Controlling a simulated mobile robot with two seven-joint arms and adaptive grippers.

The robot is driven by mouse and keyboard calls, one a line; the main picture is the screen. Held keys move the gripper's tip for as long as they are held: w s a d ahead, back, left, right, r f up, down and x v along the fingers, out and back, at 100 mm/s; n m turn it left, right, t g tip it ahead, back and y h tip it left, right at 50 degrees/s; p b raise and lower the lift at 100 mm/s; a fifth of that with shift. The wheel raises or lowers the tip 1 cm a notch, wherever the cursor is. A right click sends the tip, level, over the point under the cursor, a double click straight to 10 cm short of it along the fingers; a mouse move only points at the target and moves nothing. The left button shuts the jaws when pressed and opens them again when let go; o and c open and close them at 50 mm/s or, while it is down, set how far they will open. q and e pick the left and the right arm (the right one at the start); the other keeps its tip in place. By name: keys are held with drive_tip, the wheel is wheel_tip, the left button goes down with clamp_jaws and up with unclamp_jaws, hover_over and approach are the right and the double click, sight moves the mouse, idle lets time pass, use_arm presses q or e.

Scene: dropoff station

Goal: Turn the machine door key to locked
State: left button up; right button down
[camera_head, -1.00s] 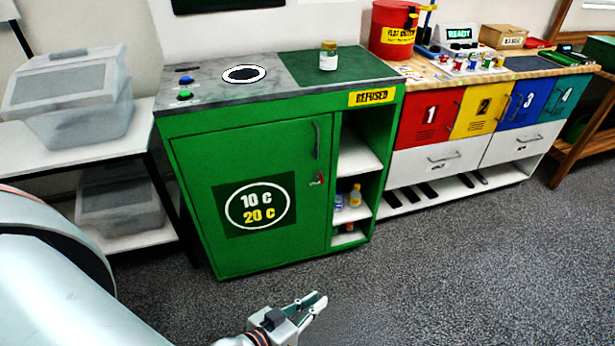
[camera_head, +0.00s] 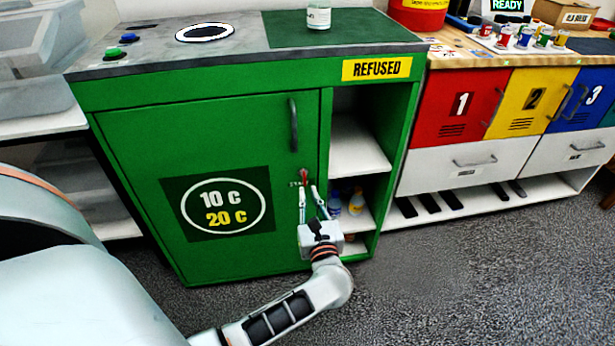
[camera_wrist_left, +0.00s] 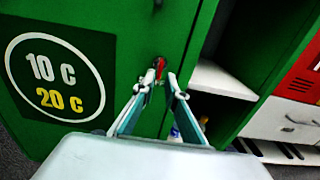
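The red key (camera_head: 305,177) sits in the lock on the green machine door (camera_head: 140,150), below the door's grey handle (camera_head: 293,125). The key also shows in the left wrist view (camera_wrist_left: 159,66), seen between and just beyond the fingertips. My left gripper (camera_head: 309,190) is in front of the lock with its fingers pointing at the key. In the left wrist view the fingers (camera_wrist_left: 161,80) stand apart, one on each side of the key, with a gap between them. I cannot tell whether either finger touches the key. The door is closed. My right gripper is not in view.
Open shelves (camera_head: 357,150) with small bottles (camera_head: 356,201) lie just right of the door. A white-lidded jar (camera_head: 318,16) stands on the machine top. A counter with coloured doors (camera_head: 455,105) is to the right. The grey floor (camera_head: 450,280) in front is clear.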

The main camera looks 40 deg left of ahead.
sight(305, 182)
use_arm(q)
drive_tip(key=x, duration=0.6)
drive_tip(key=shift+w+a+r+b, duration=0.1)
drive_tip(key=shift+w+a+b, duration=0.2)
drive_tip(key=shift+a, duration=0.05)
clamp_jaws()
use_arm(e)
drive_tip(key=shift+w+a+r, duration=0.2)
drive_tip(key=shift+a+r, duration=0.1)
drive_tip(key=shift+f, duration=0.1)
